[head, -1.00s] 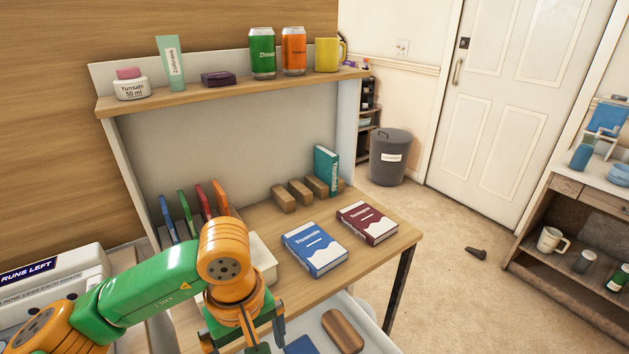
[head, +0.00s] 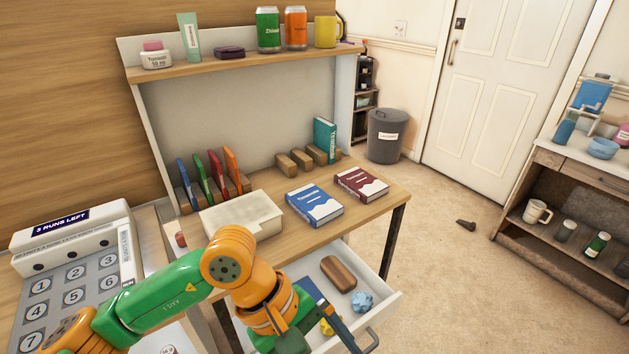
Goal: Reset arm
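My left arm, green and orange, comes in from the lower left. My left gripper (head: 318,340) is at the bottom, over the open white drawer (head: 385,297) of the wooden desk. Its two dark fingers stand apart, with the tips near or past the frame's lower edge. A crumpled yellow thing (head: 328,326) shows between the fingers, apparently lying in the drawer; I see nothing gripped. My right arm and gripper are not in view.
The drawer also holds a brown block (head: 338,272) and crumpled blue paper (head: 362,301). Blue (head: 314,204) and maroon (head: 361,184) books lie on the desk (head: 398,192). A numbered panel (head: 80,295) stands at left. Open floor (head: 440,275) lies right.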

